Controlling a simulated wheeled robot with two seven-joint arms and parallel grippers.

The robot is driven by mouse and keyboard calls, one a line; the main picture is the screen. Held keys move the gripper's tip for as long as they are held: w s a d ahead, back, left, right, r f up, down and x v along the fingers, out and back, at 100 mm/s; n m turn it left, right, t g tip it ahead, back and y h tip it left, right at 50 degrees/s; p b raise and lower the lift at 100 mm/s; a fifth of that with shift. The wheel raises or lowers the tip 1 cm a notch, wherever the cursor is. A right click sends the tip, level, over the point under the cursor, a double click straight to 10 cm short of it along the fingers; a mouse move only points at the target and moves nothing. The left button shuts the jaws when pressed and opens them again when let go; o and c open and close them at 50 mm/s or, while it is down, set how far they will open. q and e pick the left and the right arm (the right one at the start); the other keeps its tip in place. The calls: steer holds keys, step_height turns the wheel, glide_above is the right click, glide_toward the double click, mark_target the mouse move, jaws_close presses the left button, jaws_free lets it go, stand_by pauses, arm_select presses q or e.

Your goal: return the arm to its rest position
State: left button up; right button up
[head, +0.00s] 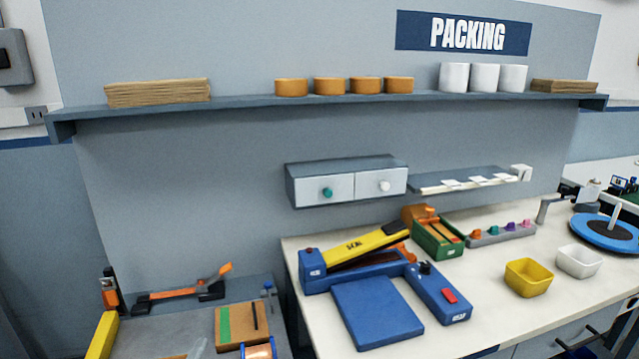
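No gripper of mine can be made out in the head view. A pale and dark shape (629,318) is cut off by the lower right edge; I cannot tell whether it is part of my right arm. No fingers show over the white worktable (480,325) or the lower grey bench at the left. Nothing is seen being held.
A blue sealing machine (375,312) with a yellow arm (368,246) stands on the worktable. Right of it are a green box (437,238), a yellow bin (528,278), a white bin (578,262) and a blue turntable (606,232). A shelf (240,102) and drawers (347,184) jut from the wall.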

arm_select(q)
steer(key=s+a+f+n+g, duration=0.3)
steer(key=s+f+n+g, duration=0.35)
steer(key=s+f, duration=0.35)
steer(key=s+a+f+n+g, duration=0.2)
steer(key=s+f+n+g, duration=0.3)
steer(key=s+f+g, duration=0.45)
step_height(320, 180, down, 28)
steer(key=s+t+p, duration=0.1)
steer(key=s+p, duration=0.1)
steer(key=s, duration=0.1)
steer(key=s+a+f+g+p, duration=0.1)
steer(key=s+a+f, duration=0.2)
steer(key=s+f, duration=1.5)
steer(key=shift+s+a+f+m+y, duration=0.2)
steer(key=shift+s+m+y, duration=0.15)
steer(key=shift+s, duration=0.15)
arm_select(e)
steer(key=s, duration=0.2)
steer(key=s+r, duration=0.1)
steer(key=s, duration=0.1)
steer(key=shift+s+d, duration=0.1)
steer(key=shift+s, duration=0.15)
steer(key=shift+a, duration=0.35)
steer(key=shift+w, duration=0.15)
